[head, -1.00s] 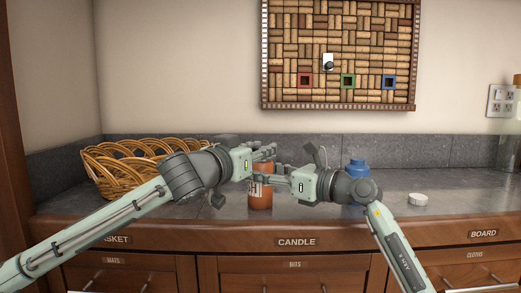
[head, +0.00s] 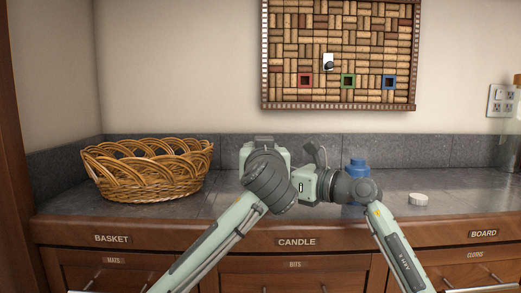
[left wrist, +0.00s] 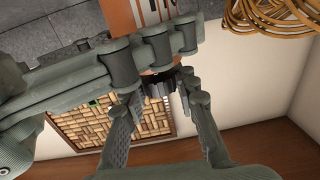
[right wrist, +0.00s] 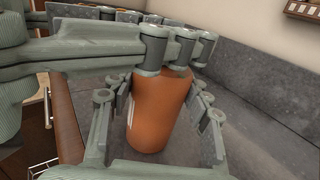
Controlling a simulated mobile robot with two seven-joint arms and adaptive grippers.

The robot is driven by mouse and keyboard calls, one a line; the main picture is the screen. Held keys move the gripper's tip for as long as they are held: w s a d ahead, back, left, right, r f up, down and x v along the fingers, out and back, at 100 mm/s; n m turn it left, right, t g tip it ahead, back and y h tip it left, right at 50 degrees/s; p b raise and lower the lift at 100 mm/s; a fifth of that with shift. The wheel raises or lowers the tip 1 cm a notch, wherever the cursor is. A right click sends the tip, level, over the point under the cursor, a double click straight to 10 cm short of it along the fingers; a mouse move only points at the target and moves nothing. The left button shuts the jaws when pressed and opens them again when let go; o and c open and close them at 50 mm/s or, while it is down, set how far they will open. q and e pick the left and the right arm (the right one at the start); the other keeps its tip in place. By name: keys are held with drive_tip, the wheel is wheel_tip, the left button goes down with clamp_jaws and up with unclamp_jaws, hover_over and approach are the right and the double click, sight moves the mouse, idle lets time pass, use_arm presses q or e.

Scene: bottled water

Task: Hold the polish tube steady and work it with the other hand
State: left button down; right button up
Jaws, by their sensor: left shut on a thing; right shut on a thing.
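The polish tube is orange; in the head view my left arm hides it. Its body (right wrist: 158,112) shows in the right wrist view, upright, between the fingers of my right gripper (right wrist: 155,100), which is shut on it. In the left wrist view the tube's label side (left wrist: 147,16) shows at the top, with a dark cap (left wrist: 157,86) at its end. My left gripper (left wrist: 160,93) is shut at this cap end, its fingers on either side. The other gripper's fingers cross the tube close by in both wrist views.
A wicker basket (head: 148,182) stands on the counter at the left. A blue-topped object (head: 357,167) stands behind my right wrist. A white round lid (head: 418,199) lies on the right. A cork board (head: 340,45) hangs on the wall. Drawers line the counter front.

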idle(0.3)
use_arm(q)
drive_tip(key=c, duration=1.1)
unclamp_jaws()
drive_tip(key=shift+c, duration=0.2)
drive_tip(key=s, duration=1.2)
drive_tip(key=shift+d, duration=0.3)
